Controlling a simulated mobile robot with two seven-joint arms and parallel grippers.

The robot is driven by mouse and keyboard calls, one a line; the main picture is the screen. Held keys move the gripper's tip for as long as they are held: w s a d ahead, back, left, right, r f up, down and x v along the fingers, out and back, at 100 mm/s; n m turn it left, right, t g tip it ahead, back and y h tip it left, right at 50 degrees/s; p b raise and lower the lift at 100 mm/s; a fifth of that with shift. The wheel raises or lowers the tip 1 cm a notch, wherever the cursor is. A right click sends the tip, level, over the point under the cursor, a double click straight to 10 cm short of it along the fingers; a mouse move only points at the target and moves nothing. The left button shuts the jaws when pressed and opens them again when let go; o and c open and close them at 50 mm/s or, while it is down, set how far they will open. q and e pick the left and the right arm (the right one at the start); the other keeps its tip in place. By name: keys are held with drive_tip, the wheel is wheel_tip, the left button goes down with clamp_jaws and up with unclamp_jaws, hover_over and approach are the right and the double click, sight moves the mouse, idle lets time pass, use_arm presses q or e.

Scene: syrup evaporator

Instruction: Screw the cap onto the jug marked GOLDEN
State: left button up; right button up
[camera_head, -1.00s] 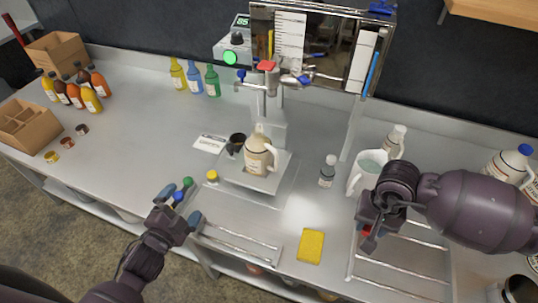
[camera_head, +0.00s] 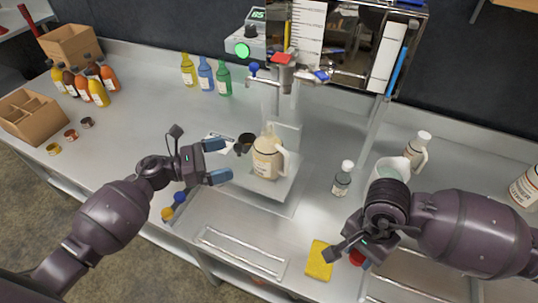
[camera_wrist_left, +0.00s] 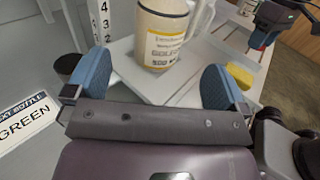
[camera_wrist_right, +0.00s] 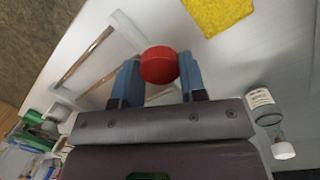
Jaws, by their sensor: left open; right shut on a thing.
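The cream jug (camera_head: 266,160) stands upright on the square plate (camera_head: 284,188) under the tap. Its GOLDEN label shows in the left wrist view (camera_wrist_left: 164,46). The jug's mouth shows no cap in the head view. My left gripper (camera_head: 220,161) is open just left of the jug, its fingers pointing at it; in the left wrist view the jug's lower body appears ahead between the fingers (camera_wrist_left: 158,84), apart from them. My right gripper (camera_wrist_right: 159,74) is shut on a red cap (camera_wrist_right: 159,64), held above the counter near the yellow sponge.
A yellow sponge (camera_head: 319,260) lies left of my right gripper. A small white-capped bottle (camera_head: 342,180) stands right of the plate. A white pitcher (camera_head: 384,172) is behind my right arm. A dark cup (camera_head: 246,143) sits beside the jug. A GREEN card lies at left (camera_wrist_left: 22,122).

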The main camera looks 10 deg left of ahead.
sight(267, 149)
use_arm(q)
drive_tip(key=shift+x, duration=3.4)
use_arm(e)
drive_tip(key=shift+w+r, duration=0.1)
drive_tip(key=shift+r, duration=0.35)
use_arm(q)
drive_tip(key=p+x, duration=0.1)
drive_tip(key=x, duration=0.3)
drive_tip(key=shift+d+r, duration=0.1)
drive_tip(key=shift+d, duration=0.15)
use_arm(e)
drive_tip(key=shift+w+r, duration=0.1)
drive_tip(key=shift+r, duration=0.4)
use_arm(q)
drive_tip(key=shift+w+d, duration=0.2)
drive_tip(key=shift+d, duration=0.2)
